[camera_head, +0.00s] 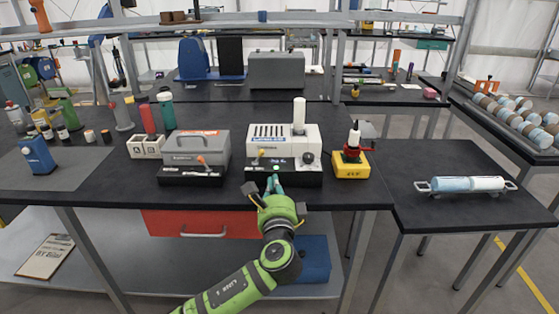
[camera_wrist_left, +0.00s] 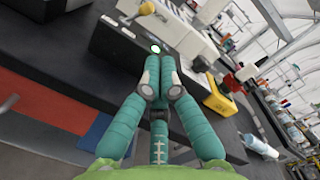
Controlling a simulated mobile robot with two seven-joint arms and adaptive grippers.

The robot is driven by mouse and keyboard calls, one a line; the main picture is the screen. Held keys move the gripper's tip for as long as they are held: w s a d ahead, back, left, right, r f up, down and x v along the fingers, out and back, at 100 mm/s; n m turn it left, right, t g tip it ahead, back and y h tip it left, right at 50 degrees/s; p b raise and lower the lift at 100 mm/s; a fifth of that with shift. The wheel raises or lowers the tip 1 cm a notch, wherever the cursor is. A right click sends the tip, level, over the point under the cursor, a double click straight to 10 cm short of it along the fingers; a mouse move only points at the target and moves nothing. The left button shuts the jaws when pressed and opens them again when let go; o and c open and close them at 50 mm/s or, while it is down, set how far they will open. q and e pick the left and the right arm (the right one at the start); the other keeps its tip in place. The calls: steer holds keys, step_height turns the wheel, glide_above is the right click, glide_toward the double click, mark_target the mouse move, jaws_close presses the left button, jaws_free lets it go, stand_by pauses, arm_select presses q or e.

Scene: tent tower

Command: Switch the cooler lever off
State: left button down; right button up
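A white machine (camera_head: 296,138) with a white cylinder on top stands at the middle front of the bench. Its black base (camera_head: 290,178) carries a short lever with a yellow knob (camera_head: 262,152) at its left; the knob also shows in the left wrist view (camera_wrist_left: 146,9). A small lit button (camera_wrist_left: 155,49) is on the base's front. I cannot read a label naming the cooler. My left gripper (camera_head: 273,182) is in front of the base, below and right of the yellow knob. In the left wrist view its teal fingers (camera_wrist_left: 159,76) are together and empty. My right gripper is out of view.
A grey machine (camera_head: 195,148) with an orange-knobbed lever (camera_head: 201,160) stands at left. A yellow box with a red part (camera_head: 351,164) stands close at right. A red drawer (camera_head: 200,224) is under the bench edge. Free room lies in front of the bench.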

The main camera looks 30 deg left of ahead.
mark_target(272, 169)
arm_select(q)
steer(key=p+x, duration=0.1)
steer(key=x, duration=0.9)
steer(key=shift+s+a+r+n, duration=0.15)
steer(key=shift+r+n, duration=0.15)
steer(key=shift+n, duration=0.45)
steer(key=shift+s+a+r+n, duration=0.15)
steer(key=shift+r+n, duration=0.1)
steer(key=shift+n, duration=0.5)
steer(key=n, duration=0.3)
steer(key=shift+a+r+b, duration=0.25)
steer(key=shift+b, duration=0.05)
steer(key=shift+s+a+r+g, duration=0.2)
steer(key=shift+a+r+g, duration=0.05)
steer(key=shift+a+g, duration=0.05)
steer(key=shift+s+a+r+n, duration=0.25)
steer(key=shift+a+n, duration=0.15)
steer(key=shift+n, duration=0.65)
steer(key=shift+s+a+r+n, duration=0.1)
steer(key=shift+s+a+n, duration=0.25)
steer(key=shift+n, duration=0.7)
steer(key=shift+a+n+h+p, duration=0.25)
steer(key=shift+n+h+p, duration=0.05)
steer(key=shift+n, duration=0.2)
